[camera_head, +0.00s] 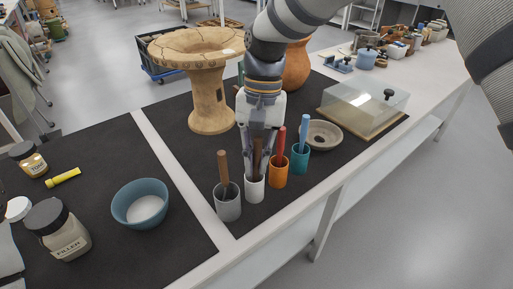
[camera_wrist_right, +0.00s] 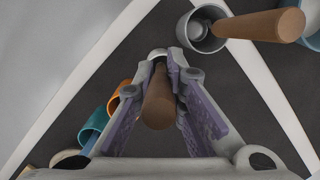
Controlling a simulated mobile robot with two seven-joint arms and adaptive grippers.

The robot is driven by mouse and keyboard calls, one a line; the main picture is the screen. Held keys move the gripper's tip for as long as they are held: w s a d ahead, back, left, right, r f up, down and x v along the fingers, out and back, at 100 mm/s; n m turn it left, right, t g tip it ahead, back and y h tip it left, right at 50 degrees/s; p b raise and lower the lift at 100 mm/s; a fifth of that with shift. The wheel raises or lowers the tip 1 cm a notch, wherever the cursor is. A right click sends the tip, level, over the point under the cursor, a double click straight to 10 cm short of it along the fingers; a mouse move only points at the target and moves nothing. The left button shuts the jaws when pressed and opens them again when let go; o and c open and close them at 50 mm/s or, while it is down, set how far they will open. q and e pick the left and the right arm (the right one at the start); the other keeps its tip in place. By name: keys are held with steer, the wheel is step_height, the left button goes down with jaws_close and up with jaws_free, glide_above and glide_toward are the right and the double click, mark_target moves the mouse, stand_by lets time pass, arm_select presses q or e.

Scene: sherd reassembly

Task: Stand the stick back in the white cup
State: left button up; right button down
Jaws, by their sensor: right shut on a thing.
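The white cup (camera_head: 255,190) stands upright on the dark mat, between a grey cup and an orange cup. My right gripper (camera_head: 258,168) points down right over it, with its fingertips near the rim. It is shut on a brown stick (camera_head: 257,158), held upright in line with the cup's mouth. In the right wrist view the stick (camera_wrist_right: 158,104) is between the two finger pads (camera_wrist_right: 160,85), and a bit of the white cup's rim (camera_wrist_right: 157,53) shows beyond it. The stick's lower end is hidden, so I cannot tell how deep it sits.
Close by stand the grey cup (camera_head: 228,208) with another brown stick (camera_head: 223,170), the orange cup (camera_head: 278,175) with a red stick, and a teal cup (camera_head: 300,161) with a blue stick. A large cracked vessel (camera_head: 209,100) stands behind. A blue bowl (camera_head: 140,208) is at left.

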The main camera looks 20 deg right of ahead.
steer(key=shift+f, duration=0.35)
steer(key=c, duration=1.6)
jaws_free()
steer(key=shift+o, duration=0.2)
steer(key=v, duration=1.2)
steer(key=shift+s, duration=0.1)
